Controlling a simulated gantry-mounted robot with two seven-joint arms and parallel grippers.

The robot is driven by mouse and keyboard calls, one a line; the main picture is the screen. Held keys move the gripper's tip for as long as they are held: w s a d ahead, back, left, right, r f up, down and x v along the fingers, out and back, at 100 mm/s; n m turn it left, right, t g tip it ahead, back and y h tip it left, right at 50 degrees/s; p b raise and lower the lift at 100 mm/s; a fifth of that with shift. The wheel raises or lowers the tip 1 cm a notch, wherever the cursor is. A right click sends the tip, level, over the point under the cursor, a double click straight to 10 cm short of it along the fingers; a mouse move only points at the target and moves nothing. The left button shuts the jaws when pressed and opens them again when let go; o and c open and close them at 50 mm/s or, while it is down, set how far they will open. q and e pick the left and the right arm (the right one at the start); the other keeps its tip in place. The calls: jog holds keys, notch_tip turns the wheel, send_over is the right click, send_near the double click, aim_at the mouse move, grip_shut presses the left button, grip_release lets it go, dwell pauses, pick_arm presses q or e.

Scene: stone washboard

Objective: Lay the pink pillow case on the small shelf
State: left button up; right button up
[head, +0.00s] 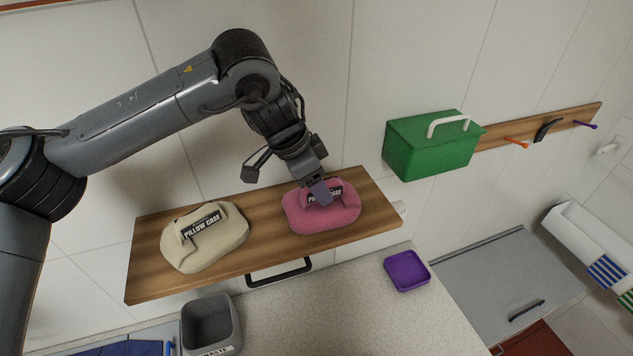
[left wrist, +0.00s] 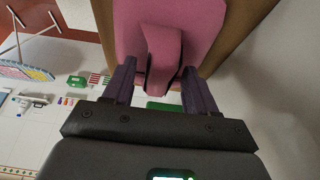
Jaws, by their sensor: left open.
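The pink pillow case (head: 328,219) lies on the right part of the small wooden shelf (head: 264,228), its label facing up. My left gripper (head: 319,191) is right over it with the fingers open. In the left wrist view the two purple fingers (left wrist: 158,68) stand on either side of a raised pink fold of the pillow case (left wrist: 210,25), with a gap beside the fold. The gripper's fingers partly hide the label in the head view. My right gripper is not in view.
A cream pillow case (head: 208,243) lies on the shelf's left part. A green box with a white handle (head: 430,150) is on the wall to the right. Below are a grey bin (head: 209,325), a black handle (head: 280,272) and a purple tray (head: 407,271) on the counter.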

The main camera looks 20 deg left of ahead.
pick_arm(q)
jog(key=shift+s+a+r, duration=0.1)
jog(key=shift+a+r, duration=0.05)
jog(key=shift+r, duration=0.45)
jog(key=v, duration=1.1)
